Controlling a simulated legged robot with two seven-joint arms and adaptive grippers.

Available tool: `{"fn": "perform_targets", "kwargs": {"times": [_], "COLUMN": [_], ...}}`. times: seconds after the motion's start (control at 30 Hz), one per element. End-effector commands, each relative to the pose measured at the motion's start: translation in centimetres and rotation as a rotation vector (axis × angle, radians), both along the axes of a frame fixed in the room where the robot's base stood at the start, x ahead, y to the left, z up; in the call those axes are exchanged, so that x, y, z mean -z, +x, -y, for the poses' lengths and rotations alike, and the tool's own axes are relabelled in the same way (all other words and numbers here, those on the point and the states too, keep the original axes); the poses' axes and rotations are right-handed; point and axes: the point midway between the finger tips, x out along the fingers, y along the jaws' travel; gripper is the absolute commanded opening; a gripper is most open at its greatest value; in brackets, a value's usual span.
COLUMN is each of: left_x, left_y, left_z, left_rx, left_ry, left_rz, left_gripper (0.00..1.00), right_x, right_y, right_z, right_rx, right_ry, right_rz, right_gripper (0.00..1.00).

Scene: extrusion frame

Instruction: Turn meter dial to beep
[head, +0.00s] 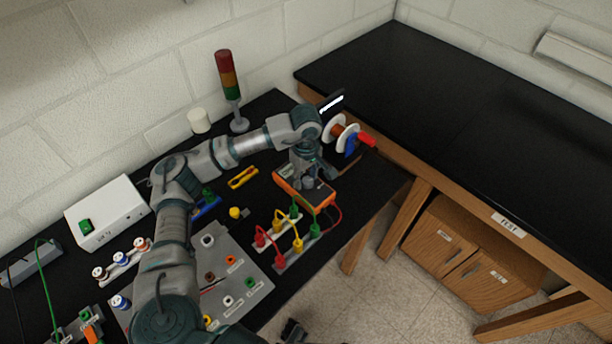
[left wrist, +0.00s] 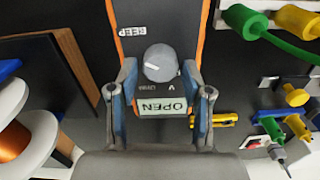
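The meter is a dark box with an orange rim (head: 318,196), lying on the black bench. It also shows in the left wrist view (left wrist: 160,22). The BEEP label (left wrist: 132,32) is upside down, above and left of the dial. The display (left wrist: 162,107) reads OPEN, upside down. My left gripper (left wrist: 160,70) is open, its fingers either side of the dial with visible gaps. A dark part at the bottom of the head view (head: 292,331) may be my right gripper; its state is unclear.
Red, yellow and green plugs with leads (head: 279,238) stand close by the meter. A wire spool (head: 345,137) is behind it at right. A signal tower (head: 230,90) and white box (head: 107,212) stand at the back. The right-hand table (head: 450,110) is clear.

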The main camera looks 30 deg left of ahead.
Motion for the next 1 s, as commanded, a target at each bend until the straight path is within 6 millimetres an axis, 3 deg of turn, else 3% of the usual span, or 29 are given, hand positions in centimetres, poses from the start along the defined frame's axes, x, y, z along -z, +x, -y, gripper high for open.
{"fn": "perform_targets", "kwargs": {"times": [0.37, 0.47, 0.8, 1.0], "left_x": [-0.5, -1.9, -9.1, -11.5], "left_y": [0.1, 0.1, 0.2, 0.2], "left_z": [0.0, 0.0, 0.0, -0.1], "left_rx": [-0.001, -0.001, -0.001, -0.002], "left_ry": [-0.002, -0.002, -0.002, -0.002], "left_rz": [0.004, 0.006, 0.005, 0.001], "left_gripper": [0.6, 0.6, 0.6, 0.6], "right_x": [0.0, 0.0, 0.0, 0.0], "right_y": [0.0, 0.0, 0.0, 0.0], "right_z": [0.0, 0.0, 0.0, 0.0], "right_rx": [0.0, 0.0, 0.0, 0.0], "right_ry": [0.0, 0.0, 0.0, 0.0], "right_rz": [0.002, 0.002, 0.002, 0.001], "right_gripper": [0.4, 0.4, 0.4, 0.4]}}
